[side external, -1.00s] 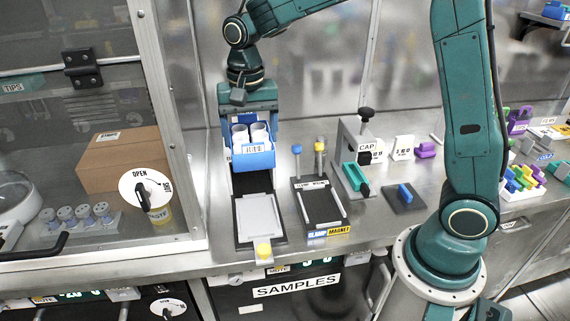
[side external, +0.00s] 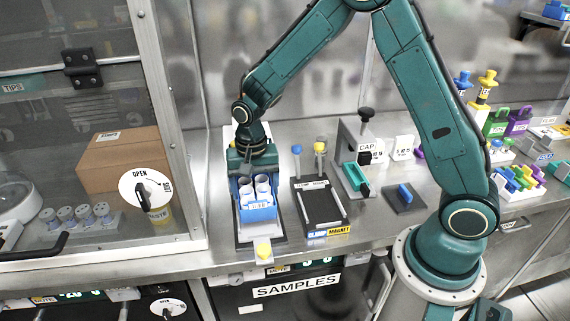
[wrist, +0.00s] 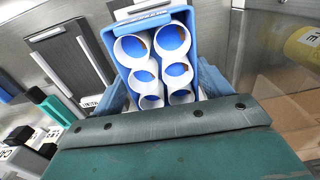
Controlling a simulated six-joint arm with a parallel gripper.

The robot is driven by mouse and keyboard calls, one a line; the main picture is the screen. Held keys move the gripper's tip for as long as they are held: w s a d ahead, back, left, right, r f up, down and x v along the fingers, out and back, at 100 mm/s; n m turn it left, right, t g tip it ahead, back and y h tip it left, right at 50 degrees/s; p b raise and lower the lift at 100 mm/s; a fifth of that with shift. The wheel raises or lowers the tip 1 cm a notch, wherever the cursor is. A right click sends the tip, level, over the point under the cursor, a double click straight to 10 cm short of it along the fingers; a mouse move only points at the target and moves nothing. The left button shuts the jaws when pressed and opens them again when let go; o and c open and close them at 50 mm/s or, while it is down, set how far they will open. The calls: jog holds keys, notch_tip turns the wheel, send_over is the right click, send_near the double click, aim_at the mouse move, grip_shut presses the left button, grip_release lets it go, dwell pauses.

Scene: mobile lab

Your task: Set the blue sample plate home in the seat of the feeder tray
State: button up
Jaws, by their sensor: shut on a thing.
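The blue sample plate (side external: 257,213) is a blue holder with white tubes and a label on its front. The wrist view shows the plate (wrist: 150,17) close up, with several white tubes with blue insides. My gripper (side external: 254,178) is above and behind the plate and shut on it; its fingers (wrist: 165,95) show at both sides of the plate in the wrist view. The feeder tray (side external: 277,238) is a dark frame at the front of the bench. The plate is over its grey seat and hides most of it. I cannot tell whether the plate touches the seat.
A dark clamp rack (side external: 318,207) with blue and yellow posts is close on the right. The glass cabinet frame (side external: 172,120) is on the left. A cap stand (side external: 352,145) is farther right.

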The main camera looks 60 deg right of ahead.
aim_at(255, 189)
jog(key=shift+f, duration=2.2)
jog(key=shift+f, duration=0.15)
jog(key=o, duration=1.3)
jog(key=shift+r, duration=0.2)
notch_tip(255, 189, up, 11)
jog(key=shift+f, duration=0.1)
jog(key=shift+r, duration=0.6)
